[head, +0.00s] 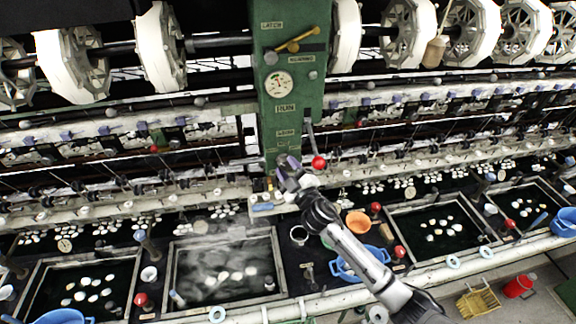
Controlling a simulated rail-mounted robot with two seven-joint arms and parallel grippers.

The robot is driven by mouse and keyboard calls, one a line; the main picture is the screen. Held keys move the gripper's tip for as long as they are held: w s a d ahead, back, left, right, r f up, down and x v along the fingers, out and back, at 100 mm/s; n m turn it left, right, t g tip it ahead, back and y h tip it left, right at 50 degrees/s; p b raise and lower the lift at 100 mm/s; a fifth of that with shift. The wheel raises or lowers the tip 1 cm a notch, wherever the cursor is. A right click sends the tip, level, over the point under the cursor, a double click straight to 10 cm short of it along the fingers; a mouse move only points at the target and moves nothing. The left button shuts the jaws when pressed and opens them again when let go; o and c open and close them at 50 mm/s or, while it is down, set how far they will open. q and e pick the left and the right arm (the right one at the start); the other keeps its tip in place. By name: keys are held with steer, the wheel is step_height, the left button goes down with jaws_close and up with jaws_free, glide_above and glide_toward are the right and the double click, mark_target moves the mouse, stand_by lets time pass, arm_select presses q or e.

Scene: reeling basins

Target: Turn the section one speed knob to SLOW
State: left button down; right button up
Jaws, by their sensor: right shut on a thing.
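The green control column (265,120) stands at the middle, with a round white dial (279,84) and several small labels too small to read surely. My right gripper (284,170) is at the lower front of this column. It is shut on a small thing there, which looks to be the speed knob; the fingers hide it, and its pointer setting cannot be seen. My left gripper is not in view.
A lever with a red ball (318,162) stands close to the right of my gripper. A yellow handle (292,41) sits higher on the column. Below are a steaming basin (172,268), an orange bowl (358,222) and a blue basin (343,268).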

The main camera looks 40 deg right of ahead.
stand_by(0.4)
steer(key=o, duration=0.9)
steer(key=shift+s+f, duration=0.1)
steer(key=shift+s, duration=0.1)
steer(key=shift+b+v, duration=2)
steer(key=shift+v, duration=4.7)
